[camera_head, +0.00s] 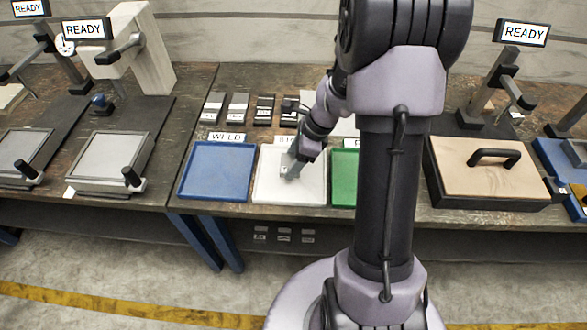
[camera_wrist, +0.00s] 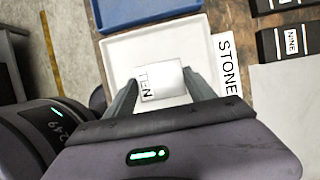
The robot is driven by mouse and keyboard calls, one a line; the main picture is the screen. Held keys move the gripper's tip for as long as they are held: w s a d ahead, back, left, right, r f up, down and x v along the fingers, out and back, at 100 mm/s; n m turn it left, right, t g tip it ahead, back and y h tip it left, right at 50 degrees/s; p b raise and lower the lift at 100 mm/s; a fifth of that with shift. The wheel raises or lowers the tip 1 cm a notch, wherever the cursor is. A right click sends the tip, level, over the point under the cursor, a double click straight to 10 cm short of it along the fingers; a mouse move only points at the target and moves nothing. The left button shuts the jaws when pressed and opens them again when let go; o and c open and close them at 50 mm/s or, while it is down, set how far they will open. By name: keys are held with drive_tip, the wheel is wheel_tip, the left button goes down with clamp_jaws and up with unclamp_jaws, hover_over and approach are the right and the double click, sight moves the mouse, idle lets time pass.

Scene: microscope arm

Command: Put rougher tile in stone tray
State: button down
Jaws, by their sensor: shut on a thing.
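The stone tray is the white tray (camera_head: 262,186) in the middle of the bench. In the wrist view, the white tray (camera_wrist: 125,50) has a STONE label (camera_wrist: 228,68) along its edge. My gripper (camera_head: 291,166) is low over this tray. In the wrist view, my gripper (camera_wrist: 160,84) is shut on a pale grey tile (camera_wrist: 165,80) marked TEN, with a finger on either side. The tile lies within the tray's outline; I cannot tell whether it touches the tray floor. How rough it is does not show.
A blue tray (camera_head: 216,171) is left of the white one, and a green tray (camera_head: 344,172) is right, partly behind my arm. Several dark and grey labelled blocks (camera_head: 237,107) stand behind the trays. A board with a handle (camera_head: 487,178) lies at the right.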

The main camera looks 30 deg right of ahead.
wheel_tip(320, 180, down, 3)
drive_tip(key=shift+f+b, duration=0.2)
drive_tip(key=shift+b, duration=0.4)
drive_tip(key=shift+r, duration=0.2)
drive_tip(key=shift+f, duration=0.1)
drive_tip(key=shift+c, duration=1.6)
unclamp_jaws()
drive_tip(key=shift+s, duration=0.1)
